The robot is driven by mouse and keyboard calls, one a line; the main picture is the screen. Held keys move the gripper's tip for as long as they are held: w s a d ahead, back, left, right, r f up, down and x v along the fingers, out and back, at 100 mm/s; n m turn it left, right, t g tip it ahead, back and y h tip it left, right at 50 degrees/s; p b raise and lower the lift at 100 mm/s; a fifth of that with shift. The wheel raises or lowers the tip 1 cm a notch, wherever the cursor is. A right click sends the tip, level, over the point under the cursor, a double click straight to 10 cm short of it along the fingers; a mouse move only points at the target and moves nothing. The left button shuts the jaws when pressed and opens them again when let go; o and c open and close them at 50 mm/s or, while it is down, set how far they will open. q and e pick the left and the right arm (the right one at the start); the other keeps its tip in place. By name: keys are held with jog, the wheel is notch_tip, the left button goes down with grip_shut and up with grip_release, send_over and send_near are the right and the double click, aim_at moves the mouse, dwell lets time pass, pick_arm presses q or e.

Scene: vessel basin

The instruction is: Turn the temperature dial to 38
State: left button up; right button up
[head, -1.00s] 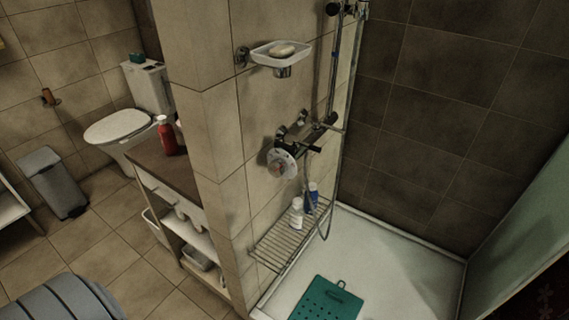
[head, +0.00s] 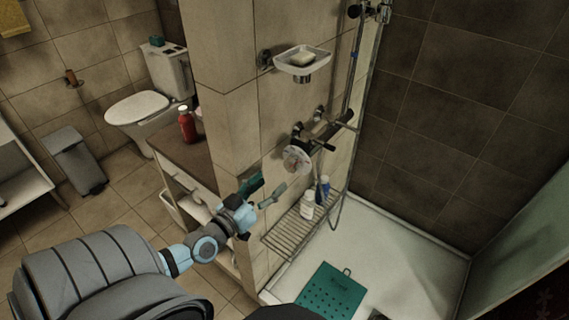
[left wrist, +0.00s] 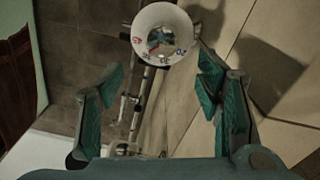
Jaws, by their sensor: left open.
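The temperature dial (head: 296,159) is a pale round disc on the end of the shower mixer, on the tiled wall. In the left wrist view the dial (left wrist: 162,35) faces me, with red marks on its left and blue marks on its lower right; I cannot read its setting. My left gripper (head: 266,192) is below and left of the dial in the head view, apart from it. In the left wrist view its green-padded fingers (left wrist: 160,92) are spread wide with nothing between them, and the dial is beyond them. My right gripper is not in view.
A soap dish (head: 303,61) juts from the wall above the mixer. A wire rack (head: 287,237) with a white bottle (head: 307,205) and a blue bottle (head: 323,189) is below. A red bottle (head: 187,126) stands on the counter. A green mat (head: 331,292) lies in the shower tray.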

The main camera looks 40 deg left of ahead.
aim_at(289, 165)
pick_arm(q)
jog(key=w+b, duration=0.1)
jog(key=w, duration=0.8)
jog(key=shift+w, duration=0.4)
jog(key=shift+s+r, duration=0.1)
jog(key=shift+s, duration=0.05)
jog(key=c, duration=0.4)
jog(key=shift+a, duration=0.2)
jog(key=c, duration=0.8)
